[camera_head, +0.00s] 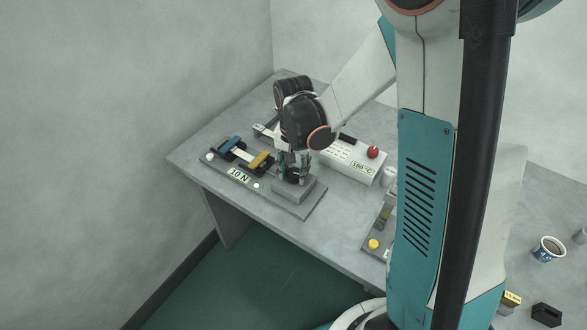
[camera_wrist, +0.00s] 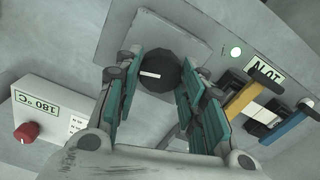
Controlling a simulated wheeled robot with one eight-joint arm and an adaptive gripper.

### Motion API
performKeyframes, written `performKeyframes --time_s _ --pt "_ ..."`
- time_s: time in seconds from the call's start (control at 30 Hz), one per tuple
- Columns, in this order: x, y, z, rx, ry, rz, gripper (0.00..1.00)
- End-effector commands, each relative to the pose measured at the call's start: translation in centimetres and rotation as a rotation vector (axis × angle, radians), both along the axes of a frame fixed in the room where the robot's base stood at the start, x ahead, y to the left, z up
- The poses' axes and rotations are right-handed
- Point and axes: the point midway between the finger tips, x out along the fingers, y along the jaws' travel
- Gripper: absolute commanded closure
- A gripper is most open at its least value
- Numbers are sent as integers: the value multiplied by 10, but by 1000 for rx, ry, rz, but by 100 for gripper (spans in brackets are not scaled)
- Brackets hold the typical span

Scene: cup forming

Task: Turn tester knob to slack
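The tester (camera_head: 318,197) is a grey plate with a "10 N" label, lying on the table's left part. Its round black knob (camera_wrist: 158,72) has a white line that lies nearly level in the wrist view. My gripper (camera_wrist: 158,75) is over the knob, its teal finger pads on both sides with no clear gap to it. The pads cover parts of the knob's edge. In the head view my gripper (camera_head: 294,170) mostly hides the knob. A yellow clamp (camera_wrist: 241,97) and a blue clamp (camera_wrist: 283,127) hold a pale strip on the tester.
A white box (camera_head: 352,160) labelled "180 °C" with a red knob (camera_head: 373,152) stands close beside the tester. A device with a yellow button (camera_head: 373,244) is to the right. A patterned cup (camera_head: 548,249) is at the far right. The table's front edge is near the tester.

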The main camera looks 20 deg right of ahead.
Motion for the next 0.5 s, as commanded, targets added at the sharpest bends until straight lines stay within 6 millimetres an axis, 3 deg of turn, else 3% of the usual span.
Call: performKeyframes --time_s 0.5 --pt "0 0 0 0 0 139 87"
